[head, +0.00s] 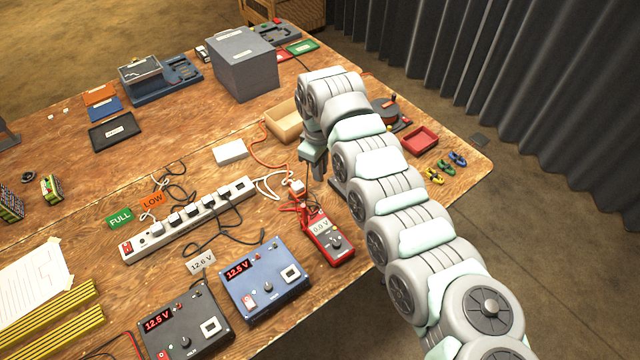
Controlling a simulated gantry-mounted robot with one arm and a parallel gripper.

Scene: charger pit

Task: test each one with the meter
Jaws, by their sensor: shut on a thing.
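A red meter (328,240) lies on the bench right of centre, its display reading 0.0 V. Red leads bunch at its top end. A blue unit (262,283) and a black unit (187,328), each showing 12.5 V in red, sit in front. A green FULL card (120,218) and an orange LOW card (153,200) lie behind the power strip. Two small striped packs (51,188) (10,207) are at the far left. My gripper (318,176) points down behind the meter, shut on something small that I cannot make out. A small white-and-orange piece (297,187) is beside its fingers.
A white power strip (188,220) with several plugs and loose cables crosses the middle. A grey box (244,64), a wooden tray (284,122) and a red tray (421,139) stand further back. Yellow bars (50,318) and paper lie at left.

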